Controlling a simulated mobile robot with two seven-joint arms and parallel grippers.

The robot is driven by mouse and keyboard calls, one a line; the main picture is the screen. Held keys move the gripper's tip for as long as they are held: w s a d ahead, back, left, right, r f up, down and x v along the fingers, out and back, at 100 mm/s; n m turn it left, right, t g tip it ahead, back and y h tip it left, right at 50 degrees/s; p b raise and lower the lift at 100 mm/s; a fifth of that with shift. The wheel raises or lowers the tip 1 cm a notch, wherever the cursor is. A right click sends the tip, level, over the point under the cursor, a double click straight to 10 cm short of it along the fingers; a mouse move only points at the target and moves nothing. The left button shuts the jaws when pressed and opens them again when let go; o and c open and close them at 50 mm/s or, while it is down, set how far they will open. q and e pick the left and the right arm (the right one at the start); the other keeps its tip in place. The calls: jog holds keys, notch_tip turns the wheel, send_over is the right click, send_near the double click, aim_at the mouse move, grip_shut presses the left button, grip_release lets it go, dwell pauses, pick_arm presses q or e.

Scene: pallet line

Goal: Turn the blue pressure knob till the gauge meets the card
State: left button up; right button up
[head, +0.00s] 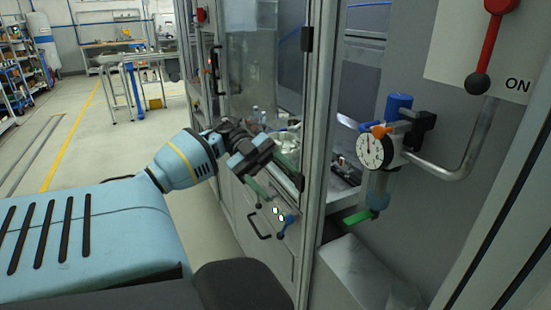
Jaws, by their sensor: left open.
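The blue pressure knob (398,106) stands upright on top of the regulator at the right, fixed to the grey cabinet wall. The round white gauge (370,151) faces left just below it; its needle looks about upright, but the scale is too small to read. I cannot make out a card with a value; a small green flat piece (357,217) is below the gauge. My left gripper (279,191) is open and empty, left of the regulator and clearly apart from it, in front of the cabinet door. My right gripper is out of view.
An orange piece (380,131) sits between knob and gauge. A grey pipe (452,172) runs right from the regulator. A red lever (493,35) with a black ball hangs above, beside "ON". A metal door post (321,120) stands between my left gripper and the regulator.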

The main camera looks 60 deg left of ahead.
pick_arm(q)
jog(key=shift+s+d+f+n+t+h, duration=0.1)
jog(key=shift+d+f+h, duration=0.2)
jog(key=shift+f, duration=0.35)
jog(key=shift+s+d+f+n+t+h, duration=0.1)
jog(key=shift+d+f+h, duration=0.05)
jog(key=shift+f+h, duration=0.4)
jog(key=shift+s+d+f+n+t+h, duration=0.1)
jog(key=shift+d+f+h, duration=0.15)
jog(key=shift+f, duration=0.45)
